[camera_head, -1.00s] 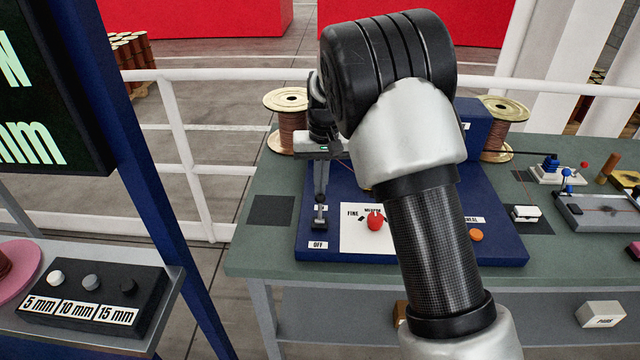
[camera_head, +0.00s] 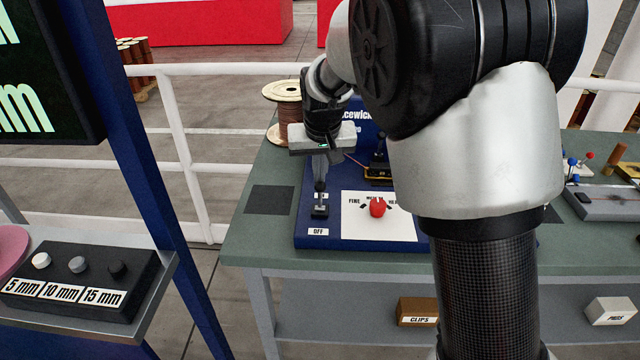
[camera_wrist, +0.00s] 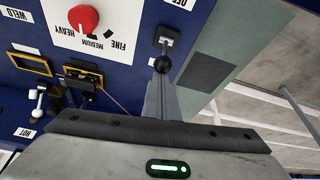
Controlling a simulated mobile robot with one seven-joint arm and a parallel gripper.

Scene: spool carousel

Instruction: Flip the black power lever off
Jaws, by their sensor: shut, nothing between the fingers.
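The black power lever (camera_head: 320,210) stands at the left of the blue panel, above a white OFF label (camera_head: 317,231). In the wrist view its round black knob (camera_wrist: 162,65) leans away from the OFF label (camera_wrist: 176,3), toward a partly hidden white label that is likely ON. My gripper (camera_head: 320,181) is shut and empty, with its fingers pointing down at the lever from the far side. In the wrist view the fingertips (camera_wrist: 160,78) are right at the knob; I cannot tell whether they touch it.
A red selector knob (camera_head: 377,207) on a white plate stands right of the lever. A copper spool (camera_head: 287,115) is behind. My arm hides the panel's right side. A button box (camera_head: 80,283) is at the left. A dark mat (camera_head: 269,199) lies left of the panel.

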